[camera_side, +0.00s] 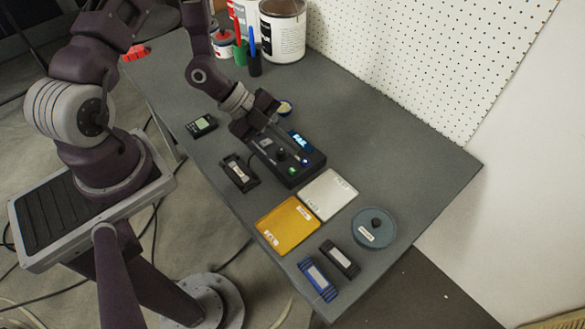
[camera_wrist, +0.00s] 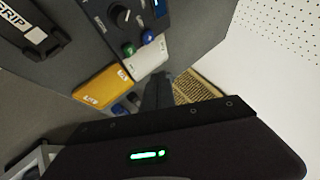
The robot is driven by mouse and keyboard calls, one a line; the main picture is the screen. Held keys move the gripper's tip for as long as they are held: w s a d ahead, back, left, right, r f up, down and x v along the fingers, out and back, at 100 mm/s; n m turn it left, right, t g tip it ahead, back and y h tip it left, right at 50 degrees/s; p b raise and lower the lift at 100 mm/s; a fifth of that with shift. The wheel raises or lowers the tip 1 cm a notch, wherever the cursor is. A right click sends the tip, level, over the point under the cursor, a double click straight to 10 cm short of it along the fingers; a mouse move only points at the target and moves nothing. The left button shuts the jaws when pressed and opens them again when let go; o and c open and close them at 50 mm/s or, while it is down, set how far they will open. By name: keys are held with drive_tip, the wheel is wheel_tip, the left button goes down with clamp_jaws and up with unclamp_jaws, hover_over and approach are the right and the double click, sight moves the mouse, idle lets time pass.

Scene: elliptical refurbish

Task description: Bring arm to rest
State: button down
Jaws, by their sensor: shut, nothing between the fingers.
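My gripper (camera_side: 296,148) is in the middle of the side view, above the black control box (camera_side: 292,177), with its fingers together and nothing between them. Its fingers also show in the wrist view (camera_wrist: 158,92), dark and close together. The control box has a small blue display (camera_side: 299,140), a dark knob, a blue button and a green button. In the wrist view the knob (camera_wrist: 124,17) and the buttons show near the top. From these views I cannot tell whether the fingertips touch the box.
On the grey table (camera_side: 400,150) lie a yellow tray (camera_side: 287,226), a white tray (camera_side: 328,194), a round grey-blue container (camera_side: 374,228), a black holder (camera_side: 239,173), a small meter (camera_side: 201,125) and blue (camera_side: 317,280) and black (camera_side: 340,258) blocks. Paint cans (camera_side: 283,32) stand at the back by the pegboard (camera_side: 440,60).

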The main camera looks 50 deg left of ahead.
idle(0.3)
drive_tip(key=a+r+n+y, duration=0.5)
drive_tip(key=r, duration=0.4)
drive_tip(key=a+r+n+y, duration=0.4)
drive_tip(key=r+n, duration=0.1)
drive_tip(key=r, duration=0.5)
drive_tip(key=s+d+r+n, duration=0.3)
drive_tip(key=s+r+n, duration=0.2)
drive_tip(key=s, duration=0.3)
drive_tip(key=s+d+r+n+h, duration=0.1)
drive_tip(key=s+d+r+n, duration=0.3)
drive_tip(key=s, duration=0.5)
drive_tip(key=shift+s+r+n+h, duration=0.15)
drive_tip(key=shift+r+n+h, duration=0.2)
drive_tip(key=shift+r, duration=0.2)
